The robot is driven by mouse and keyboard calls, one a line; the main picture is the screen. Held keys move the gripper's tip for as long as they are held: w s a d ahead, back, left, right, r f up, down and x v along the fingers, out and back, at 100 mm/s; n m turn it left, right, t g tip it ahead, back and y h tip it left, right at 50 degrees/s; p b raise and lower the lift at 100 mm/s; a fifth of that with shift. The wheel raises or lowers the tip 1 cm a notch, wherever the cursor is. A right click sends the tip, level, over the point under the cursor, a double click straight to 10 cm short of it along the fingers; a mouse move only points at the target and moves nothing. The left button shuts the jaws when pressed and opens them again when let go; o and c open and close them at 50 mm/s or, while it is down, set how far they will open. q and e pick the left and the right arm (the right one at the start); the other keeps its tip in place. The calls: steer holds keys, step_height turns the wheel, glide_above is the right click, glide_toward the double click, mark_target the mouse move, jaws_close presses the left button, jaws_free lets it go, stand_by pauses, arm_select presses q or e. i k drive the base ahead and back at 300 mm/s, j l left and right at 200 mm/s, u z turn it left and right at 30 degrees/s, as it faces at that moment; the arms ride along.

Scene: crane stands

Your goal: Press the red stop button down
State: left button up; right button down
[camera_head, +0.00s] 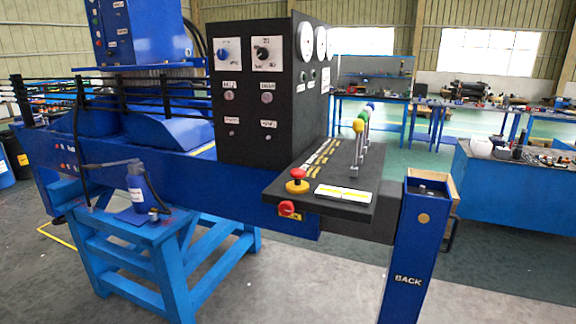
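A red mushroom-shaped button (297,174) on a yellow round base stands on the near left part of a dark sloping control console (345,211). I cannot tell from this view whether it is pressed. A second red knob (287,208) on a yellow plate sits on the console's front face, just below it. Neither of my grippers is in view, and nothing covers the red button.
Levers with yellow, green and blue knobs (358,126) rise behind the button. A black panel (253,100) with dials stands behind left. A blue post (411,255) marked BACK stands right. A blue stand (135,235) is left. The floor in front is clear.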

mark_target(298, 174)
steer(key=i+l, duration=0.2)
steer(key=i, duration=0.3)
steer(key=i+l, duration=0.2)
steer(key=i, duration=0.3)
steer(key=i+l, duration=0.15)
steer(key=l, duration=0.2)
steer(key=i+l, duration=0.1)
steer(key=l, duration=0.25)
